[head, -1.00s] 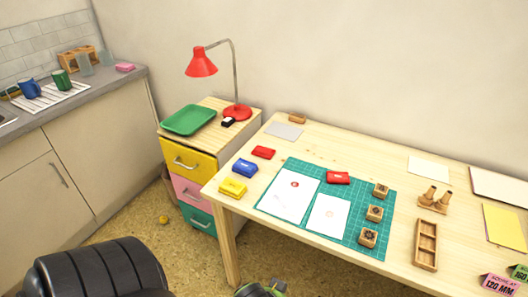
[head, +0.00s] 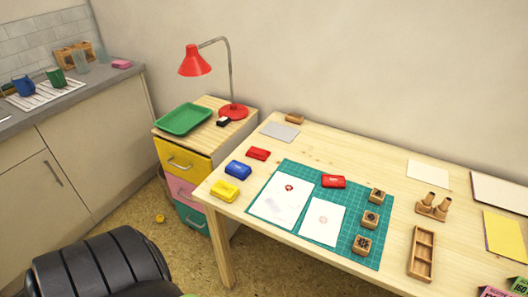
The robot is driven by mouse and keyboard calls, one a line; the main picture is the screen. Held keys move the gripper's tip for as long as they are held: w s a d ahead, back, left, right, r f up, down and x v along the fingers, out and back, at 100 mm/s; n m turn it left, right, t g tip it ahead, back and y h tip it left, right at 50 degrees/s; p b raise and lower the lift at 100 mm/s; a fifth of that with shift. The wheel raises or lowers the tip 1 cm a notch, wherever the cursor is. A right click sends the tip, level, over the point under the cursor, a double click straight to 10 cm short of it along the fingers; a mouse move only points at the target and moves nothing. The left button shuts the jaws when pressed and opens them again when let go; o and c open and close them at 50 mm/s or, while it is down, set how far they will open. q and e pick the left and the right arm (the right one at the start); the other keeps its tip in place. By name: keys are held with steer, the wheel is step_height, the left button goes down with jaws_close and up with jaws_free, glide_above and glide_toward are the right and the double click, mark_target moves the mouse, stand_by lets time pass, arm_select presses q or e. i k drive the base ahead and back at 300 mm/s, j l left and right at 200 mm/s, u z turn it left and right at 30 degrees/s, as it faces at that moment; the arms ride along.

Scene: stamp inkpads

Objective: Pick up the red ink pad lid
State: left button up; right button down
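Two red ink pad pieces lie on the wooden table. One red piece (head: 258,154) lies on bare wood at the left, behind the blue ink pad (head: 238,170) and yellow ink pad (head: 225,190). The other red piece (head: 333,181) lies on the green cutting mat (head: 290,172), behind the right-hand white sheet. I cannot tell from this view which one is the lid. Neither of my grippers is in view.
Wooden stamps (head: 370,220) stand along the mat's right side, beside a wooden tray (head: 421,254). A black ribbed chair-like shape (head: 100,265) fills the lower left. A drawer unit (head: 184,162) with a red lamp (head: 195,62) stands left of the table.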

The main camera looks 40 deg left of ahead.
mark_target(328, 180)
steer(key=i+u, duration=0.15)
steer(key=u, duration=0.3)
steer(key=i+l+u, duration=0.1)
steer(key=u, duration=0.35)
steer(key=i, duration=0.1)
